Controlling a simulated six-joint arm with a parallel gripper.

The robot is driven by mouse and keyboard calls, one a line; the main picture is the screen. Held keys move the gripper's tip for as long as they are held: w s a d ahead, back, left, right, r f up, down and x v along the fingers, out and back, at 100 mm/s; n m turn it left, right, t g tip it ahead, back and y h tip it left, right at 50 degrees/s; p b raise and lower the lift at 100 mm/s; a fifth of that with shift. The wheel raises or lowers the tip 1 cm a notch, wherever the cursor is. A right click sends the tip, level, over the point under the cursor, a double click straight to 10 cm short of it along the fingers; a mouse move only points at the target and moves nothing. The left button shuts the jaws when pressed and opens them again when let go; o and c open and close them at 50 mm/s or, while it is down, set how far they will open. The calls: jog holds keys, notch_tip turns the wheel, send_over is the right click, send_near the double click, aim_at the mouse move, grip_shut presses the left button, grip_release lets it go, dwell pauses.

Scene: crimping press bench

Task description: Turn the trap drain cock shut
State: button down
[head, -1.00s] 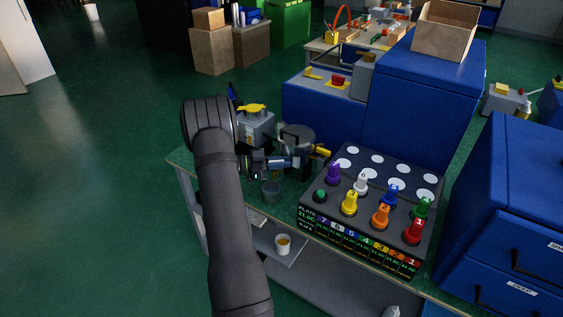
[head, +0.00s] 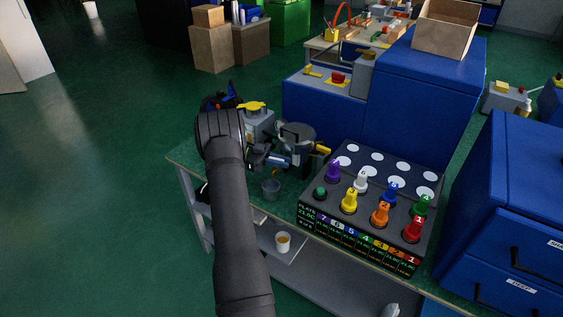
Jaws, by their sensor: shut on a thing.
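The grey steel trap pot (head: 297,136) stands near the back left of the green-topped bench. A small blue part (head: 279,161), which looks like the drain cock's lever, shows low on the pot's left side. My gripper (head: 259,157) is at this blue part, mostly hidden behind my dark wrist and forearm. It appears shut on the lever; the fingertips are too small and dark to see clearly. A small grey bucket (head: 270,187) stands on the bench just below and in front. The lever's exact angle cannot be told.
A grey box with a yellow handle (head: 252,106) stands behind my wrist. A yellow handle (head: 322,150) sticks out right of the pot. The black panel with coloured numbered knobs (head: 330,219) fills the bench to the right. A cup (head: 283,242) stands on the lower shelf.

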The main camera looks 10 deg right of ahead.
jog(key=c, duration=1.4)
grip_release()
jog(key=shift+c, duration=0.2)
jog(key=n+t+h, duration=0.1)
jog(key=n+t, duration=0.1)
jog(key=t, duration=0.1)
jog(key=n+t+h, duration=0.1)
jog(key=n+t, duration=0.1)
jog(key=t, duration=0.1)
jog(key=shift+w+d, duration=0.1)
jog(key=shift+w, duration=0.1)
jog(key=n+t, duration=0.2)
jog(key=t, duration=0.1)
jog(key=n+t, duration=0.2)
jog(key=t, duration=0.1)
jog(key=w+n+t, duration=0.1)
jog(key=n+t, duration=0.1)
jog(key=t, duration=0.2)
jog(key=shift+a+n+y, duration=0.3)
jog(key=shift+y, duration=0.1)
jog(key=v, duration=1.7)
